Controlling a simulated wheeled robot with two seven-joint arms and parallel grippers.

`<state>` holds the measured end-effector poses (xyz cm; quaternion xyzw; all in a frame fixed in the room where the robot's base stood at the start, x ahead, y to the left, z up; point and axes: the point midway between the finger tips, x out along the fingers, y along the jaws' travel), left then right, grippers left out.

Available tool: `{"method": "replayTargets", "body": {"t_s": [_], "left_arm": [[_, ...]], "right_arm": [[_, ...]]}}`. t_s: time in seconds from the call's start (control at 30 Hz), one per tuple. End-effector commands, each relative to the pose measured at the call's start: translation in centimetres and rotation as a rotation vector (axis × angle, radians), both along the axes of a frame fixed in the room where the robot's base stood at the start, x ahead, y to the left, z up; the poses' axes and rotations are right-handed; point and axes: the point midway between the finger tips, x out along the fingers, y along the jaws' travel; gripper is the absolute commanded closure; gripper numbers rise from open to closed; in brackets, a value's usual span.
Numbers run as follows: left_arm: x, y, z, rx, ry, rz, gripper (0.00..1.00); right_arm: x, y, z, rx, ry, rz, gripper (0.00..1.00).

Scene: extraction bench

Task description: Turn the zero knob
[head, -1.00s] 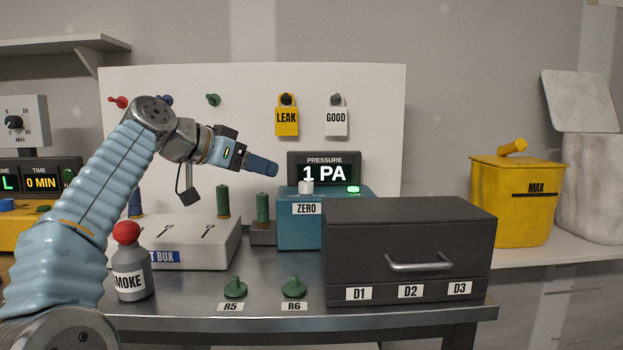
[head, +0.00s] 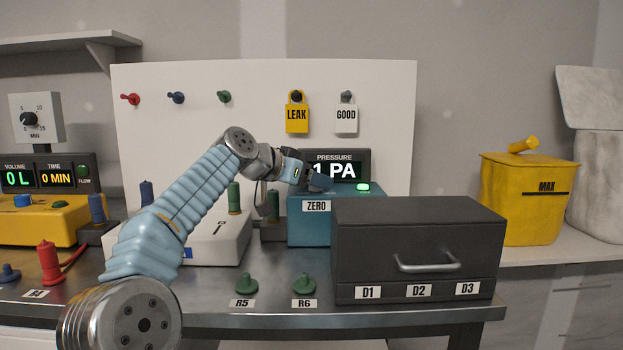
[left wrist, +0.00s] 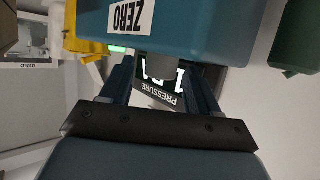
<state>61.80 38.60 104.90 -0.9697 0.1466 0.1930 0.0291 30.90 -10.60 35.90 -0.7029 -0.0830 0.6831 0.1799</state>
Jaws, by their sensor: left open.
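The teal pressure unit (head: 308,228) carries a ZERO label and a display (head: 336,166) reading 1 PA. My left gripper (head: 320,183) is at the top of this unit, above the label, and covers the zero knob in the head view. In the left wrist view the grey zero knob (left wrist: 162,66) shows between the two open fingers of my left gripper (left wrist: 163,76), with gaps at its sides. The unit's teal body (left wrist: 185,30) fills the top of that view. My right gripper is not in view.
A dark drawer box (head: 418,235) stands right of and in front of the unit. A white box (head: 213,243) and green posts stand to its left. A white panel (head: 240,80) with hanging LEAK and GOOD tags is behind.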

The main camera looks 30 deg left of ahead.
Motion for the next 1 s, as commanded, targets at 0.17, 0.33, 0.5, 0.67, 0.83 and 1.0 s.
{"method": "replayTargets", "body": {"t_s": [0.17,0.33,0.5,0.67,0.83,1.0], "left_arm": [[-0.02,0.02,0.01,0.000,0.000,0.000,0.57],[-0.04,0.01,0.03,0.000,0.000,0.000,0.83],[-0.06,-0.09,0.02,0.001,0.000,0.014,0.95],[-0.15,-0.38,0.14,0.003,0.000,0.121,0.95],[-0.12,-0.27,0.06,0.000,0.000,0.176,0.95],[-0.11,-0.22,0.05,-0.001,-0.001,0.177,0.95]], "right_arm": [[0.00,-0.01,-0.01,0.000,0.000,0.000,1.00],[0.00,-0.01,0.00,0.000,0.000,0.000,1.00],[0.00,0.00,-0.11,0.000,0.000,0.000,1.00],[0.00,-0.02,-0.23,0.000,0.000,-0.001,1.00],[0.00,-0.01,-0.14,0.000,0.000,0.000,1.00],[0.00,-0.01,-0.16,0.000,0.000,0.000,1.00]]}}
